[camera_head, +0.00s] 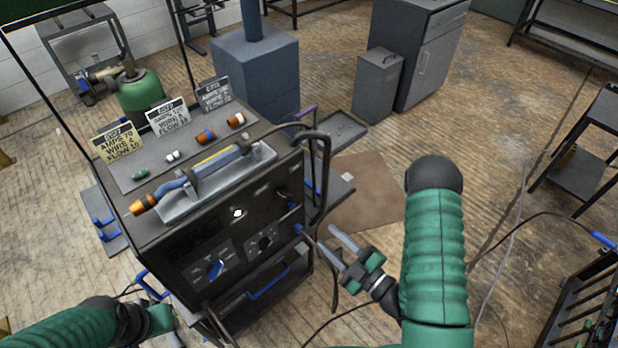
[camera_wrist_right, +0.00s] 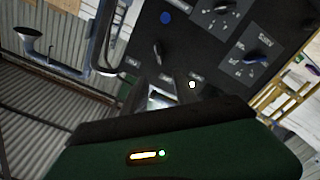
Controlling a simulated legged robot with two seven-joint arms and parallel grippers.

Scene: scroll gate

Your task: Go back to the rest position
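My right gripper (camera_head: 324,236) is in front of the right side of a dark welding machine on a cart (camera_head: 232,232). Its two grey fingers are apart with nothing seen between them. In the right wrist view, its green housing (camera_wrist_right: 190,155) fills the bottom, and the dark machine panel with blue knobs (camera_wrist_right: 222,8) is beyond it. Whether the fingers touch the machine's front or cables is unclear. My left gripper (camera_head: 160,320) is low at the left, by the cart's lower front. Its fingers are mostly hidden, so their state is unclear.
A welding torch (camera_head: 200,178), small coloured parts and sign cards (camera_head: 118,143) are on the machine top. Black cables (camera_head: 322,165) hang at its right side. A dark rack (camera_head: 585,310) stands at the lower right. Open wooden floor (camera_head: 500,200) lies right of my right arm.

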